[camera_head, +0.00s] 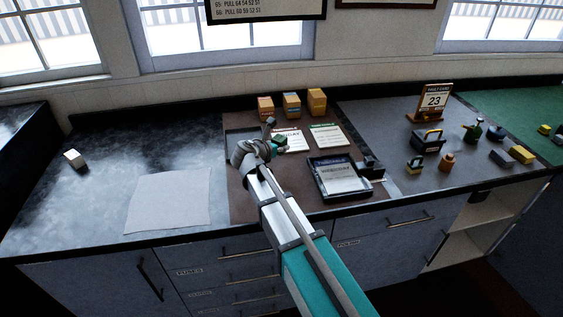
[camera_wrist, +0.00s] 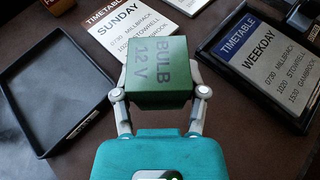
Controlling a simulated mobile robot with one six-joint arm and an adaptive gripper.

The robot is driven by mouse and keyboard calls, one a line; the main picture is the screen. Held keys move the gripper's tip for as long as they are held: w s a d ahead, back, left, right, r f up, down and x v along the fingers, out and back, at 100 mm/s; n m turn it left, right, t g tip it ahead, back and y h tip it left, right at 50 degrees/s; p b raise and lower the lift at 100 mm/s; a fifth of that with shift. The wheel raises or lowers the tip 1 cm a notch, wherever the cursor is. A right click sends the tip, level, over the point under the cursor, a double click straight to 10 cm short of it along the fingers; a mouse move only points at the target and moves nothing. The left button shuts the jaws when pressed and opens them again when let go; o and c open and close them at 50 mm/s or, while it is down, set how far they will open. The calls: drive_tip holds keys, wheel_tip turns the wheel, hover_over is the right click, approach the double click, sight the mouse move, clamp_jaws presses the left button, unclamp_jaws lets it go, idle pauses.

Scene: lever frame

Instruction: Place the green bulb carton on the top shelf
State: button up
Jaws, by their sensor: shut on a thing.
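The green bulb carton (camera_wrist: 157,72), marked "BULB 12 V", is between the two fingers of my gripper (camera_wrist: 160,92) in the wrist view. The fingers are shut on its sides. In the head view the carton (camera_head: 281,141) shows as a small dark green block at the end of my gripper (camera_head: 268,147), over the brown mat. An open shelf unit (camera_head: 488,211) is built into the counter front at the lower right, with an upper and a lower compartment. The parts of both compartments that show look empty.
An empty black tray (camera_wrist: 52,80) and a "SUNDAY" timetable card (camera_wrist: 122,28) lie below the carton. A "WEEKDAY" timetable (camera_wrist: 262,55) lies to the right. Three small boxes (camera_head: 292,105) stand behind. A calendar (camera_head: 433,101) and several small items stand on the right counter.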

drive_tip(key=b, duration=0.4)
hover_over(280, 162)
drive_tip(key=shift+s+d+f, duration=0.1)
drive_tip(key=shift+s+f, duration=0.15)
drive_tip(key=shift+f, duration=0.85)
drive_tip(key=shift+s+f, duration=0.2)
drive_tip(key=shift+f, duration=0.85)
drive_tip(key=shift+w+f+b, duration=0.4)
drive_tip(key=shift+f, duration=0.15)
drive_tip(key=shift+f+b, duration=1.4)
drive_tip(key=shift+f, duration=0.05)
drive_tip(key=shift+f, duration=0.1)
drive_tip(key=o, duration=0.9)
drive_tip(key=shift+o, duration=0.2)
drive_tip(key=shift+r, duration=0.2)
